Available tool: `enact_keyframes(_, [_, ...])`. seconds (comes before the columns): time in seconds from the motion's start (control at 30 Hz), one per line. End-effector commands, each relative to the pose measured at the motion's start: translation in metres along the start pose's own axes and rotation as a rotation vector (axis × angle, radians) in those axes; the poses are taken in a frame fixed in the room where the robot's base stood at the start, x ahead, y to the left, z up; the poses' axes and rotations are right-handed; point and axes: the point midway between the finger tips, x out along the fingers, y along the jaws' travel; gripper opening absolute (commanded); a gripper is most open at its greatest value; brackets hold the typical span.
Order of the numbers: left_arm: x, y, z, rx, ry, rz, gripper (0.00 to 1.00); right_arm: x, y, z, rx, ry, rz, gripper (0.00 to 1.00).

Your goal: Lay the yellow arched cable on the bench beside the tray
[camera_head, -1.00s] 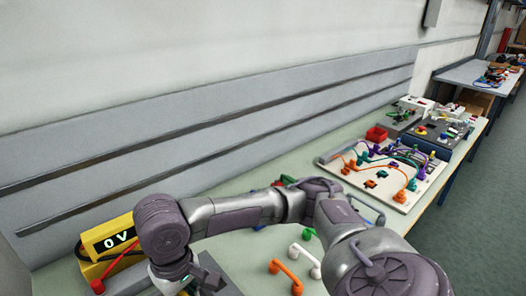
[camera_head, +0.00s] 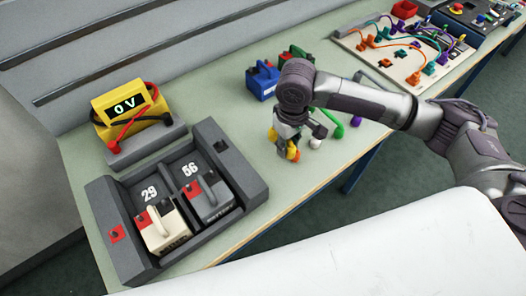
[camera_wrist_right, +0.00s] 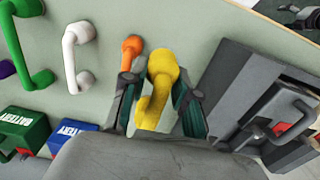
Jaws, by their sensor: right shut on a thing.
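The yellow arched cable (camera_head: 292,153) is in my right gripper (camera_head: 296,140), which is shut on it above the bench (camera_head: 240,130), right of the dark grey tray (camera_head: 104,209). In the right wrist view the yellow cable (camera_wrist_right: 157,85) is between the two fingers of the right gripper (camera_wrist_right: 156,95), its arch running away from the camera. I cannot tell whether its lower end touches the bench. An orange cable (camera_wrist_right: 132,46) lies close beside it. The tray also shows in the right wrist view (camera_wrist_right: 240,85). My left gripper is not in view.
White (camera_wrist_right: 70,55) and green (camera_wrist_right: 30,50) cables lie near the gripper. Blue (camera_head: 262,80) and green batteries stand behind. Bench is bare between tray and gripper.

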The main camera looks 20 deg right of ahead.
Motion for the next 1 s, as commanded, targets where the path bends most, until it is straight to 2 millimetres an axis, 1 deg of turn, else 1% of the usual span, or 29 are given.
enact_keyframes(0.03, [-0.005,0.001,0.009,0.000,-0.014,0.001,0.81,0.004,-0.009,-0.011,-0.002,-0.001,-0.003,0.00])
enact_keyframes(0.13, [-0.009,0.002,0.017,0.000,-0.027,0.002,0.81,0.018,-0.022,-0.029,0.000,-0.002,-0.001,0.00])
enact_keyframes(0.2, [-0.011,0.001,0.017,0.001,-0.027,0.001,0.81,0.027,-0.029,-0.040,0.001,-0.001,-0.001,0.00])
enact_keyframes(0.33, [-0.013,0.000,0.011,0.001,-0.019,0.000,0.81,0.038,-0.039,-0.055,0.001,0.000,-0.001,0.00])
enact_keyframes(0.47, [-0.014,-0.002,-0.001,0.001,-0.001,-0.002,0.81,0.045,-0.043,-0.061,0.002,-0.001,0.001,0.00])
enact_keyframes(0.6, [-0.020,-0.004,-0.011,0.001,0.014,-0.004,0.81,0.063,-0.043,-0.060,0.003,-0.003,0.001,0.00])
enact_keyframes(0.7, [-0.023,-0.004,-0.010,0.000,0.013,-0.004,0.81,0.076,-0.043,-0.060,0.004,-0.003,0.001,0.00])
enact_keyframes(0.8, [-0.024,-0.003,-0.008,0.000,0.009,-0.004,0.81,0.083,-0.043,-0.061,0.003,0.000,0.001,0.00])
enact_keyframes(1.0, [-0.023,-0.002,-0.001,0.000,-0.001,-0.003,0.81,0.084,-0.043,-0.061,0.002,0.000,0.000,0.00])
